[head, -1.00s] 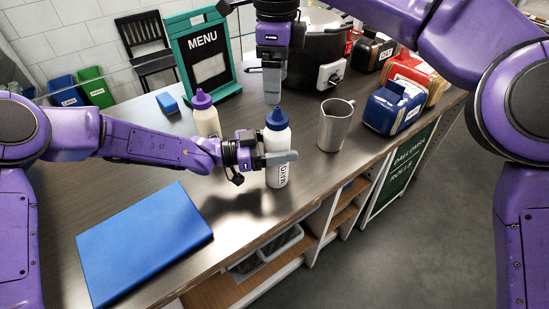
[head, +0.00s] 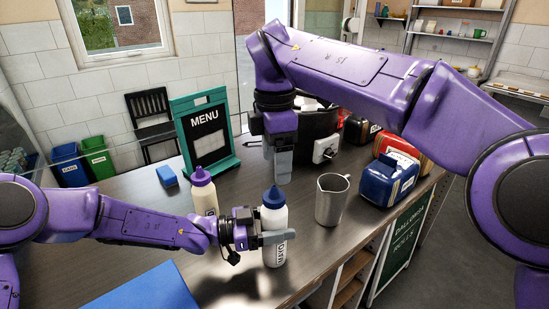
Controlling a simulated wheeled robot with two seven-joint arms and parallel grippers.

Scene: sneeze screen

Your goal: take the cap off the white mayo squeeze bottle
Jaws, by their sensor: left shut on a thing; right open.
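The white mayo squeeze bottle (head: 273,222) stands upright on the dark counter (head: 150,205), with its blue pointed cap (head: 274,197) on top. My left gripper (head: 272,238) is shut around the bottle's body from the left. My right gripper (head: 279,165) points down, open and empty, above and slightly behind the blue cap, apart from it. The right fingers overlap in this view, so the gap between them is hard to see. Part of the bottle's label is hidden behind the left fingers.
A cream bottle with a purple cap (head: 203,185) stands just behind my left gripper. A metal pitcher (head: 332,200) stands right of the mayo bottle. A blue board (head: 150,290) lies front left.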

